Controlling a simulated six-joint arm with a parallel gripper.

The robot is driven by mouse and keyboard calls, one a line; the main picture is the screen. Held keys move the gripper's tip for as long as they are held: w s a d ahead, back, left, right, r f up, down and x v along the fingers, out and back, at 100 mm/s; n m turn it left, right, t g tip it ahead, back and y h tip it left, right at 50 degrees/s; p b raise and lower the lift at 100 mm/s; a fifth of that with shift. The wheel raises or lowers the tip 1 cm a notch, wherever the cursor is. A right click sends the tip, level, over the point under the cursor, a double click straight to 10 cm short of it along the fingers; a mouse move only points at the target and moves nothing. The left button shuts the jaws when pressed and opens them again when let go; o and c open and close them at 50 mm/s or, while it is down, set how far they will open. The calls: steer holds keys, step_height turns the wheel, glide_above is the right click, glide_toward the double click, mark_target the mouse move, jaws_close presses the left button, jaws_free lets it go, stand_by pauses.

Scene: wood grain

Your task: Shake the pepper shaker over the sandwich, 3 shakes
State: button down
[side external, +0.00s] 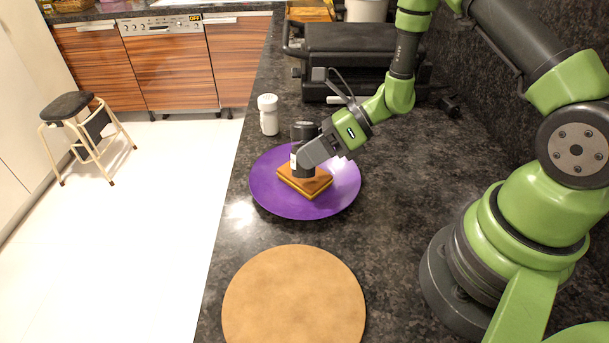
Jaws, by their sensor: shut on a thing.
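The sandwich (316,190) lies on a round purple plate (339,198) on the dark counter. A dark shaker with a pale label (303,133), likely the pepper shaker, stands roughly upright over the sandwich in this view. My gripper (301,158) is shut on this shaker from the right side and hides part of it. Whether the shaker's base touches the bread or is above it I cannot tell.
A white shaker (268,115) stands behind the plate. A round wooden board (294,305) lies in front of it. A black grill (345,58) stands at the back. The counter's left edge drops to the floor. Counter right of the plate is clear.

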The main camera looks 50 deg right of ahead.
mark_target(311, 123)
steer(key=shift+w+d+n+t+h, duration=0.35)
steer(key=shift+n+t+h, duration=0.15)
steer(key=shift+n+h, duration=0.1)
steer(key=shift+w+d+f+n+t+h, duration=0.25)
steer(key=shift+d+n+t+h, duration=0.15)
steer(key=shift+n+t+h, duration=0.15)
steer(key=shift+r, duration=0.1)
steer(key=shift+r, duration=1.9)
